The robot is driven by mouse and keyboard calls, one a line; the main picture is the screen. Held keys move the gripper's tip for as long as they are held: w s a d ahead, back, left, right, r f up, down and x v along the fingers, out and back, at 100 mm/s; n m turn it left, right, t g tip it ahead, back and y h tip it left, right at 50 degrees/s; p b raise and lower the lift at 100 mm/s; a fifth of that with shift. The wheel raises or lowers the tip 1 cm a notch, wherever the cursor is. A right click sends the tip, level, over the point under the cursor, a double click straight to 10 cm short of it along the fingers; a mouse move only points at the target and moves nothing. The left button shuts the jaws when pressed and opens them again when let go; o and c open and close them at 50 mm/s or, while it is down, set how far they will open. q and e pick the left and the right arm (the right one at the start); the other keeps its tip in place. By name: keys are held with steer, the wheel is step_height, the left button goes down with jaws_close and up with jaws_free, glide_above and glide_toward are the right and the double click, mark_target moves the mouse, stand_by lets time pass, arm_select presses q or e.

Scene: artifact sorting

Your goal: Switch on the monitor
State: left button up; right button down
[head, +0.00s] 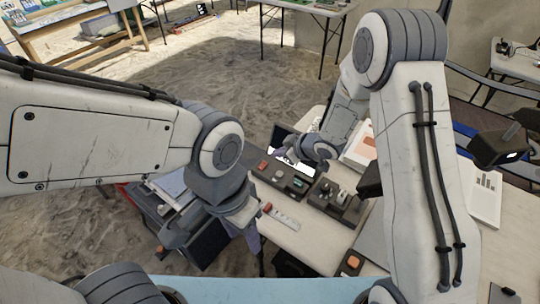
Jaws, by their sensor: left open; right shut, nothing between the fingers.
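A dark-framed panel with a bright white patch (291,158), which looks like the monitor, stands at the table's far left edge. It is partly hidden by my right gripper. My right gripper (289,153) is shut and empty, in front of or beside that panel; I cannot tell whether it touches. My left gripper (257,243) hangs fingers-down at the table's left edge, open with nothing seen in it. A dark control strip with a red block (263,165) and a green block (298,184) lies between the two grippers.
A white strip with a red switch (282,217) lies near my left gripper. A dark box with an orange button (352,262) is near the table's front. A dark device (340,197), papers (483,195) and a lamp-like head (497,147) crowd the right.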

steer(key=shift+v, duration=1.05)
